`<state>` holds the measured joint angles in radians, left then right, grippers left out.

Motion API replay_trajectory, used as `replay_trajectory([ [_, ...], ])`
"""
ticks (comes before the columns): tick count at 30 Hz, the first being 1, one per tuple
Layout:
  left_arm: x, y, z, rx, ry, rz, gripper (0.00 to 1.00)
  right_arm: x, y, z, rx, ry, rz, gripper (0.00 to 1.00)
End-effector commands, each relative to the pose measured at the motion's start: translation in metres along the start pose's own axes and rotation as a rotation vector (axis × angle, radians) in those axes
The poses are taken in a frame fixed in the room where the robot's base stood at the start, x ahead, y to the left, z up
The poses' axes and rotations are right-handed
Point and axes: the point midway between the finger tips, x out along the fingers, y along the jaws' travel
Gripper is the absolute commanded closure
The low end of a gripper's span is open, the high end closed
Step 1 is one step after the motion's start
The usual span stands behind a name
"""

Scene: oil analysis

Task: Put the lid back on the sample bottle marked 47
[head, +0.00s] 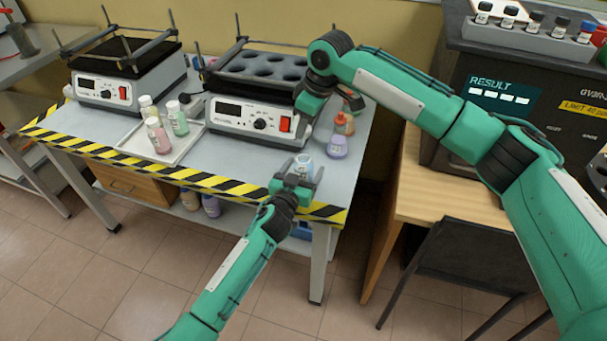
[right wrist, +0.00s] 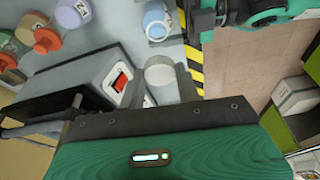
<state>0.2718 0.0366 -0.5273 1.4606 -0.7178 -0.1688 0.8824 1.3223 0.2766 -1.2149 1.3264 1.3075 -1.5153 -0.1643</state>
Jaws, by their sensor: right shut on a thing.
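My right gripper (right wrist: 162,88) is shut on a white round lid (right wrist: 160,68) in the right wrist view. In the head view the right gripper (head: 306,112) points down by the right front of the right-hand shaker, and the lid is hidden. A bottle with a blue-and-white look (head: 304,166) stands near the table's front right edge. It also shows in the right wrist view (right wrist: 156,22), apart from the lid. Its number is not readable. My left gripper (head: 296,183) is at this bottle, low against its near side; whether its fingers are closed is unclear.
A shaker (head: 240,110) stands just left of the right gripper. A purple bottle with an orange cap (head: 337,142) stands behind the blue-and-white bottle. A tray (head: 187,150) with several bottles is left. Striped tape (head: 235,187) marks the table's front edge.

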Motion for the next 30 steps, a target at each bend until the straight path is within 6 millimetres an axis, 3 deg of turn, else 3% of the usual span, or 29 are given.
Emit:
replay_trajectory([
  [1,0.000,0.000,0.000,0.000,0.000,0.000,0.37,0.000,0.000,0.000,0.000,0.000,0.000,0.87],
  [9,0.000,0.000,0.000,0.000,0.000,0.000,0.90,0.000,0.000,0.000,0.000,0.000,0.000,0.87],
  [14,0.000,0.000,0.000,0.000,0.000,0.000,0.91,0.006,0.000,0.002,0.000,0.000,-0.002,0.87],
  [23,0.000,0.000,0.000,0.000,0.000,0.000,0.91,0.045,-0.001,0.013,0.001,0.002,-0.003,0.87],
  [30,0.000,0.000,0.000,0.000,0.000,0.000,0.91,0.047,0.000,0.013,0.000,0.004,0.000,0.87],
])
